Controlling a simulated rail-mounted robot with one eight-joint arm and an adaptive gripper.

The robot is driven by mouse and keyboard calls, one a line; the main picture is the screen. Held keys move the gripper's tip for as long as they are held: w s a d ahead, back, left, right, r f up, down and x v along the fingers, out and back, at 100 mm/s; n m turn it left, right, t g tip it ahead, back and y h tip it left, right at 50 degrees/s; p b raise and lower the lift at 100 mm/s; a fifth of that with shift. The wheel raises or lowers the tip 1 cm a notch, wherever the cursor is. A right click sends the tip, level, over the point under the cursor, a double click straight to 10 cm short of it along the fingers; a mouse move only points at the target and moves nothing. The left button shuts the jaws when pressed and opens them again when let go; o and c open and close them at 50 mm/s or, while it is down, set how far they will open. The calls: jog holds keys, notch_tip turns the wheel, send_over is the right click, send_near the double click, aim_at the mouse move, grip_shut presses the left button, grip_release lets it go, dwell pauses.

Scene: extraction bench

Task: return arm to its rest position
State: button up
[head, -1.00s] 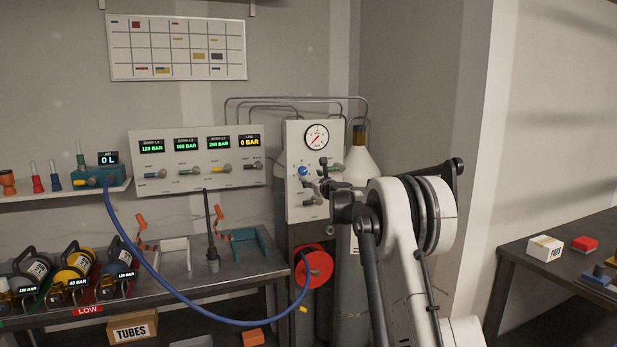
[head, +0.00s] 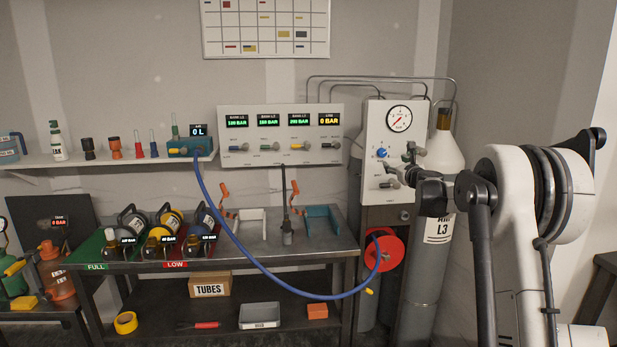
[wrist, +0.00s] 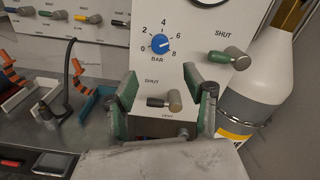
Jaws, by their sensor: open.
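My gripper (head: 412,166) is in front of the regulator panel (head: 371,135), at the end of my bent arm. In the wrist view my gripper (wrist: 165,95) is open, with one green-padded finger on each side of the vent lever (wrist: 164,102). The lever has a dark grip and a metal knob, and gaps show between it and both fingers. Nothing is held. Above it is a blue dial (wrist: 160,44) marked in bar, and to the upper right a green-handled lever (wrist: 228,57).
A white-shouldered gas cylinder (head: 442,150) stands close right of the panel. A blue hose (head: 260,283) loops from the shelf unit to near a red reel (head: 384,252). The metal bench (head: 290,252) lies left, holding several small cylinders and two brackets.

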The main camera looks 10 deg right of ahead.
jog(key=s+a+r+n+g+y, duration=0.1)
jog(key=s+a+r+n+y, duration=0.2)
jog(key=a, duration=0.4)
jog(key=s+a+r+n+g, duration=0.1)
jog(key=s+a+r+n, duration=0.2)
jog(key=s+a+n, duration=0.35)
jog(key=s+a+n+g+y, duration=0.25)
jog(key=s+a+n, duration=0.55)
jog(key=s+a, duration=0.6)
jog(key=s+a+f+n+g+h, duration=0.1)
jog(key=s+f+n, duration=0.4)
jog(key=s, duration=0.8)
jog(key=s+a+f+n+g+h, duration=0.1)
jog(key=s+f+n, duration=0.4)
jog(key=s, duration=0.8)
jog(key=s+a+f+n+g+h, duration=0.1)
jog(key=s+f+n+g, duration=0.3)
jog(key=s+f, duration=0.4)
jog(key=s+n+h, duration=0.1)
jog(key=s, duration=0.4)
jog(key=shift+a+f, duration=0.35)
jog(key=shift+a, duration=0.05)
